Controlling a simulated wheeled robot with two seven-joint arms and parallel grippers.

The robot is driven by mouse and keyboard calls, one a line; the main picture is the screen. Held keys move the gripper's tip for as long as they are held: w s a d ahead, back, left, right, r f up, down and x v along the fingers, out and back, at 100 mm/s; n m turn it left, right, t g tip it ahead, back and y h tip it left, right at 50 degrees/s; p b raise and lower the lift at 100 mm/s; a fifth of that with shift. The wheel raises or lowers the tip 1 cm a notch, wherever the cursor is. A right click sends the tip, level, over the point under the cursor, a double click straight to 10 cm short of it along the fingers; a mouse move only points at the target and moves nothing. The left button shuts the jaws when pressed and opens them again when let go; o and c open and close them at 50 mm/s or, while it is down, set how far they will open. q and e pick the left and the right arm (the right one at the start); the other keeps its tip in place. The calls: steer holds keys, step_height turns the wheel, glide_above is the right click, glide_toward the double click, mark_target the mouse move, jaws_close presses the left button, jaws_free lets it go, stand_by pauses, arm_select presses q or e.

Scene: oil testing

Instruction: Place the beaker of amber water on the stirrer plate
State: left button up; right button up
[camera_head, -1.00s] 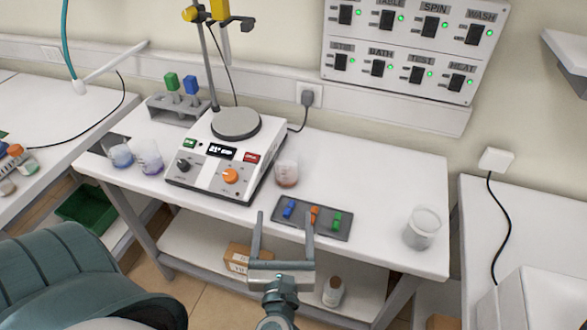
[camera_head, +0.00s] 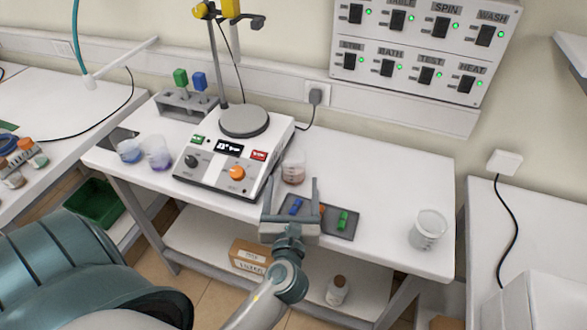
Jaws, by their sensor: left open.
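A small clear beaker with reddish-amber liquid (camera_head: 293,170) stands upright on the white bench, just right of the stirrer. The stirrer has a round grey plate (camera_head: 243,121) on a white body with a display and an orange knob; the plate is bare. My left gripper (camera_head: 291,181) is open and empty, its two fingers pointing at the amber beaker from the near side. The fingertips appear just short of the beaker or level with its near side; I cannot tell if they touch. My right gripper does not show.
A dark tray (camera_head: 330,224) with small coloured pieces lies partly behind the gripper. Blue (camera_head: 129,152) and purple (camera_head: 158,155) beakers stand left of the stirrer. A larger beaker (camera_head: 427,230) stands at the right. A stand rod (camera_head: 214,60) rises behind the plate.

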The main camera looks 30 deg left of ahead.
mark_target(293, 169)
arm_select(q)
steer(key=shift+x, duration=1.1)
steer(key=shift+w+a+f+b, duration=0.15)
steer(key=shift+w+a+b, duration=0.2)
steer(key=shift+w+b, duration=0.1)
steer(key=b+x, duration=0.1)
steer(key=x, duration=0.2)
steer(key=shift+f, duration=0.1)
steer(key=shift+w+a, duration=0.3)
steer(key=shift+w, duration=0.15)
steer(key=c, duration=1.4)
